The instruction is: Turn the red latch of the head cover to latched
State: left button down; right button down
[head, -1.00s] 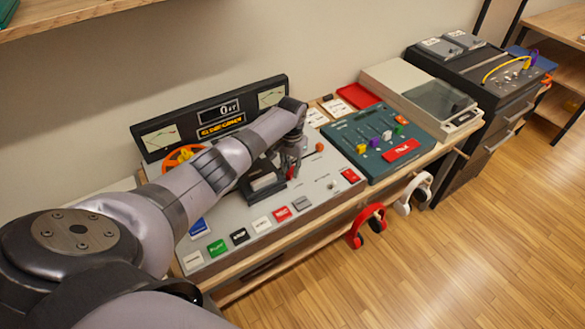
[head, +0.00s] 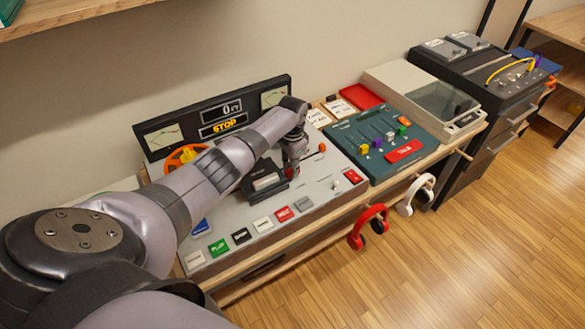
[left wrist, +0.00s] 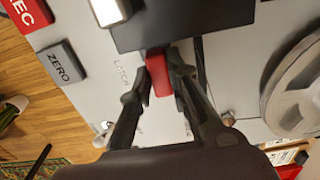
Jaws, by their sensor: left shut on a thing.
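The red latch (left wrist: 158,73) is a small red block at the edge of the black head cover (left wrist: 190,22) in the left wrist view, by the lettering LATCH on the panel. In the head view the dark head cover (head: 262,187) sits on the grey tape deck (head: 325,196). My left gripper (left wrist: 160,76) is shut on the red latch, one finger on each side of it. In the head view the left gripper (head: 294,166) is beside the right of the cover, and it largely hides the latch. My right gripper is in neither view.
Labelled buttons, including a red one (head: 284,214), line the deck's front. An orange reel (head: 184,158) is behind my arm. A teal mixer (head: 388,148) stands to the right. Red headphones (head: 369,226) and white headphones (head: 417,193) hang at the front edge.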

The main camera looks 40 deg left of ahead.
pick_arm(q)
jog(key=c, duration=1.5)
grip_release()
notch_tip(320, 180, up, 12)
jog(key=shift+r, duration=0.1)
